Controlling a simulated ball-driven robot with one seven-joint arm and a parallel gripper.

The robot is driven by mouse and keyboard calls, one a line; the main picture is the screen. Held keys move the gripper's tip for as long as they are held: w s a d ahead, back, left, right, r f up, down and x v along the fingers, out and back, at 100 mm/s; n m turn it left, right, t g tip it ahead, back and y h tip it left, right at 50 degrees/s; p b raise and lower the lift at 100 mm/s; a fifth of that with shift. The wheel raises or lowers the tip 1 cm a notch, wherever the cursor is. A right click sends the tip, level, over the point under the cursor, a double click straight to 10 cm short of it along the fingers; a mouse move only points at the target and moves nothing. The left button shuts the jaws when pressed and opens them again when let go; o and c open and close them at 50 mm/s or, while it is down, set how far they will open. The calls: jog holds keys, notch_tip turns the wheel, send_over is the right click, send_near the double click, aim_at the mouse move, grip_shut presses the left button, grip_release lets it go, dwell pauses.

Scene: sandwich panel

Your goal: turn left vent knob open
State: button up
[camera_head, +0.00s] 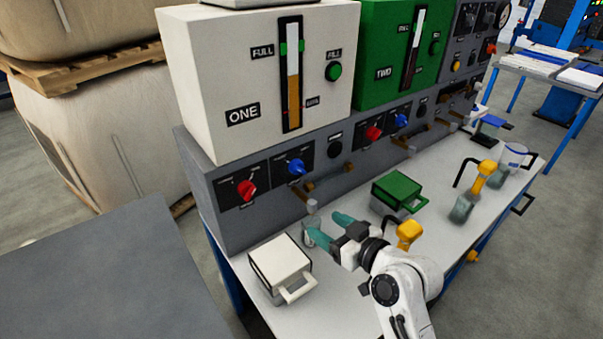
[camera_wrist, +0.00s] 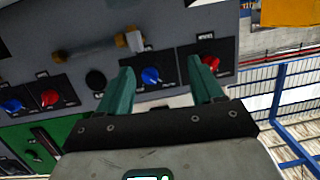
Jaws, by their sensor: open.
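On the grey panel under the white box marked ONE, a red knob (camera_head: 246,190) sits at the left and a blue knob (camera_head: 297,167) to its right. The labels are too small to read, so I cannot tell which is the vent knob. My gripper (camera_head: 323,228) is open and empty, in front of the panel and low over the bench, right of both knobs. In the wrist view, turned upside down, the blue knob (camera_wrist: 150,75) shows between the fingers of my gripper (camera_wrist: 160,67), apart from them. The red knob (camera_wrist: 212,63) shows by the right finger's tip.
A spout (camera_head: 312,206) juts from the panel beside my fingers. A white handled box (camera_head: 280,263) and a green one (camera_head: 397,188) stand on the bench (camera_head: 350,285). A second red knob (camera_head: 373,133) and blue knob (camera_head: 401,120) are under the green box marked TWO.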

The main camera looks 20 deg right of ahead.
aim_at(302, 172)
jog(key=w+r+t, duration=0.1)
jog(key=w, duration=0.4)
jog(key=w+a+r+t+p, duration=0.1)
jog(key=w+r, duration=0.1)
jog(key=w, duration=0.3)
jog(key=w+r+t+p, duration=0.1)
jog(key=w, duration=0.4)
jog(key=shift+a+r, duration=0.2)
jog(key=shift+r, duration=0.1)
jog(key=c, duration=1)
